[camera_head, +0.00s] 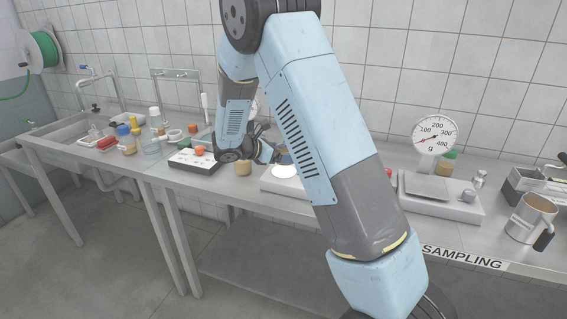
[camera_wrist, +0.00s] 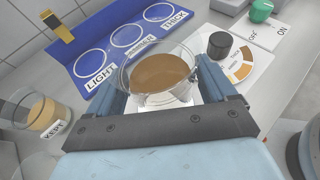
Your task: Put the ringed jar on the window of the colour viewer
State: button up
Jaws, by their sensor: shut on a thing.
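My gripper (camera_wrist: 162,88) is shut on a clear round jar (camera_wrist: 163,72) with brown contents, seen from above in the wrist view. The jar is between the two blue fingers, over the pale top of the colour viewer (camera_wrist: 247,66), which has a black knob and an orange scale. A bright white patch, the viewer's window (camera_wrist: 172,104), shows just under the jar. I cannot tell whether the jar touches it. In the head view the lit window (camera_head: 285,171) shows beside my arm, which hides much of the viewer.
A blue board (camera_wrist: 95,45) with rings marked LIGHT and THICK lies beyond the jar. A jar labelled KEPT (camera_wrist: 45,117) stands left of my gripper. A green knob (camera_wrist: 261,10) sits by an OFF/ON plate. A dial scale (camera_head: 435,132) and metal mug (camera_head: 532,217) stand right.

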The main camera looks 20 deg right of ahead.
jog(key=shift+w+f, duration=0.3)
jog(key=shift+f, duration=1.55)
jog(key=shift+s+f, duration=0.1)
jog(key=o, duration=1.1)
jog(key=shift+c, duration=0.2)
